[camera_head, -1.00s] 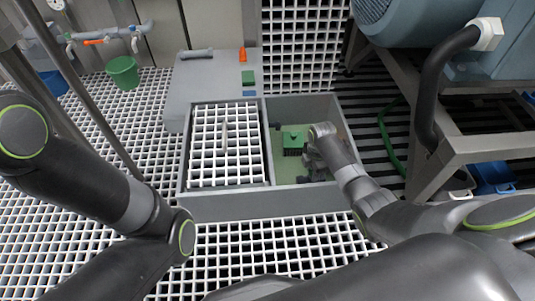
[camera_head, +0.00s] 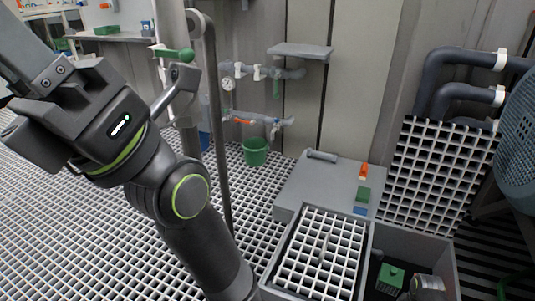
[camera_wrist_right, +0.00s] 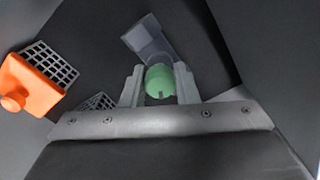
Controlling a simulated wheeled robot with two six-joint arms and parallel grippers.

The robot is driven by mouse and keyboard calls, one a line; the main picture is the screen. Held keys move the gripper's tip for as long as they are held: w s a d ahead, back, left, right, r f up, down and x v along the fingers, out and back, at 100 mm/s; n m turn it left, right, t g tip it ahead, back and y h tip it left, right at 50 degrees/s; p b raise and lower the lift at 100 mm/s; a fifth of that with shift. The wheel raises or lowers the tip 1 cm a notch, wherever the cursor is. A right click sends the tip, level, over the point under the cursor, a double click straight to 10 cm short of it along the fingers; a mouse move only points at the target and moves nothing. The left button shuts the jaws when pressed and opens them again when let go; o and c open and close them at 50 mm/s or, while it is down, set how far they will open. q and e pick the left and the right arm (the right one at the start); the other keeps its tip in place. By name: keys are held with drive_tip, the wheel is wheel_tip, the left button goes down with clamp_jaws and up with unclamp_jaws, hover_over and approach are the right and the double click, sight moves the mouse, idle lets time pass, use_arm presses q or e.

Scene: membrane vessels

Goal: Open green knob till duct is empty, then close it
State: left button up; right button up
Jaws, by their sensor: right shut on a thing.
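In the right wrist view, my right gripper (camera_wrist_right: 158,84) is shut on a round green knob (camera_wrist_right: 160,78), one finger on each side. A grey block lies just beyond the knob. In the head view, the open compartment of the duct (camera_head: 412,238) is at the lower right, with a green block (camera_head: 390,276) inside. My right wrist is partly visible beside that block; its fingertips are hidden there. Little of the duct floor shows, so I cannot tell its liquid level. My left gripper (camera_head: 62,100) is raised at the upper left; its finger opening is unclear.
A white grating (camera_head: 322,256) covers the duct's left compartment. A grey cover (camera_head: 320,183) behind bears orange and green blocks. A green bucket (camera_head: 255,151) stands below wall pipes. A pipe with a green lever (camera_head: 176,54) stands near my left arm. An orange block (camera_wrist_right: 28,86) shows in the wrist view.

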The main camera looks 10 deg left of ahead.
drive_tip(key=shift+r+m+p, duration=0.1)
drive_tip(key=shift+m+p, duration=0.4)
drive_tip(key=shift+m, duration=0.7)
drive_tip(key=shift+s+m, duration=0.1)
drive_tip(key=shift+m, duration=0.9)
drive_tip(key=shift+m+p, duration=0.5)
drive_tip(key=shift+m, duration=0.7)
drive_tip(key=m+p, duration=0.1)
drive_tip(key=m, duration=0.5)
drive_tip(key=o, duration=1)
drive_tip(key=shift+c, duration=0.2)
